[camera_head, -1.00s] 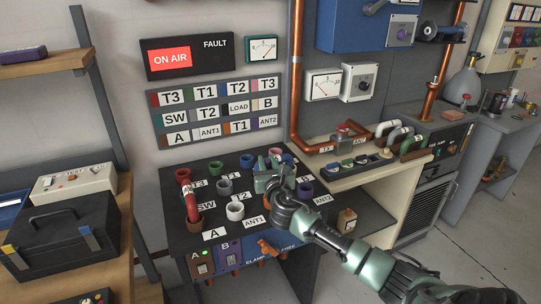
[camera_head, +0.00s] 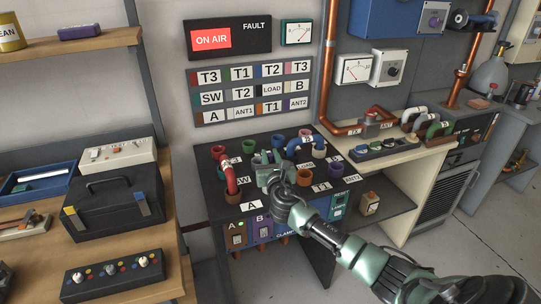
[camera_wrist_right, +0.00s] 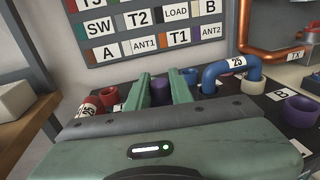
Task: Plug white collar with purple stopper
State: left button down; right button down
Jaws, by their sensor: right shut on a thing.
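My right gripper (camera_head: 268,164) is over the left middle of the black patch panel (camera_head: 215,163) in the head view. In the right wrist view its two green fingers are shut on the purple stopper (camera_wrist_right: 160,92), whose top shows between them. The stopper is hard to make out in the head view. The white collar is not visible now; my gripper and wrist cover the area beside the brown A collar (camera_head: 232,196). I cannot tell whether the stopper touches it. My left gripper is not in view.
A red link (camera_head: 229,178) stands left of the gripper and a blue link (camera_head: 300,141) stands behind to the right. An orange-brown collar (camera_head: 304,178) and a purple collar (camera_head: 335,170) lie to the right. A black toolbox (camera_head: 110,205) is on the left bench.

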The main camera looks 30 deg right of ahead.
jog(key=shift+f+b, duration=0.7)
notch_tip(320, 180, down, 4)
jog(key=b, duration=0.3)
jog(key=shift+f, duration=0.25)
jog(key=shift+p, duration=0.35)
dwell(1.1)
jog(key=shift+f+b, duration=1.2)
jog(key=shift+f, duration=0.2)
jog(key=c, duration=1.2)
grip_release()
jog(key=shift+r, duration=0.1)
jog(key=shift+o, duration=0.2)
